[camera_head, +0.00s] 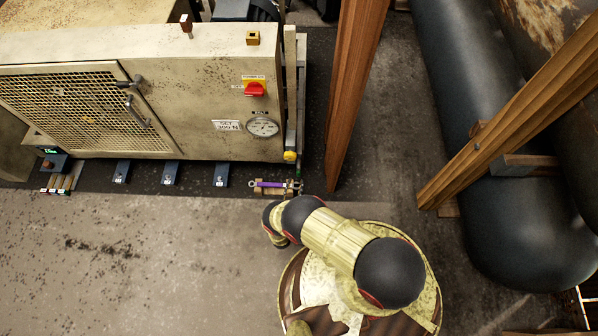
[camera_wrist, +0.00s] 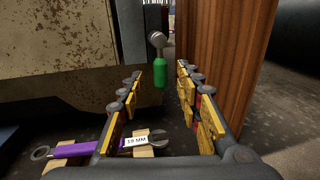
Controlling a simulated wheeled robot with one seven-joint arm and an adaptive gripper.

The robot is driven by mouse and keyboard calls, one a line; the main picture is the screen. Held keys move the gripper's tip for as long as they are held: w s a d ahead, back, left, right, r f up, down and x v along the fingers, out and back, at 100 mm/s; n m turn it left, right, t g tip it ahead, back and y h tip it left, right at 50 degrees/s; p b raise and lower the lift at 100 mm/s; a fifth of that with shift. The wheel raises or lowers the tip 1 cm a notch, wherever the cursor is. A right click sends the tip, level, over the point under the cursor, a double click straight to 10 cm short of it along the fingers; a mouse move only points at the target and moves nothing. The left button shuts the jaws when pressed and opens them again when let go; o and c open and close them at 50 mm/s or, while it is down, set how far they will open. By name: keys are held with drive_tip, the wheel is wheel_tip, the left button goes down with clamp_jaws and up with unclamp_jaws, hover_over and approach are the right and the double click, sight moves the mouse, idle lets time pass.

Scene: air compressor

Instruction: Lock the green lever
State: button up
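The green lever (camera_wrist: 158,75) hangs upright from a grey rounded joint (camera_wrist: 157,40) in the wrist view, beside the compressor's corner. A small green part of it shows in the camera_head view (camera_head: 299,168), at the right end of the compressor. My gripper (camera_wrist: 160,84) is open and empty. Its yellow-padded fingers stand to the left and right of the lever in the picture. The lever appears in the gap near the fingertips, with no visible contact. I cannot tell how far beyond the tips it is. In the camera_head view my gripper cannot be made out.
A purple 19 MM wrench (camera_wrist: 80,148) lies on wooden blocks below my fingers. A wooden post (camera_wrist: 225,60) stands close to my right finger. The beige compressor (camera_head: 200,90) with red switch (camera_head: 255,89) and gauge (camera_head: 263,127) is at left.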

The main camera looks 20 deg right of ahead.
sight(298, 174)
drive_tip(key=b+x, duration=0.1)
drive_tip(key=x, duration=0.6)
drive_tip(key=shift+w+d, duration=0.1)
drive_tip(key=shift+c, duration=0.2)
drive_tip(key=c, duration=0.7)
clamp_jaws()
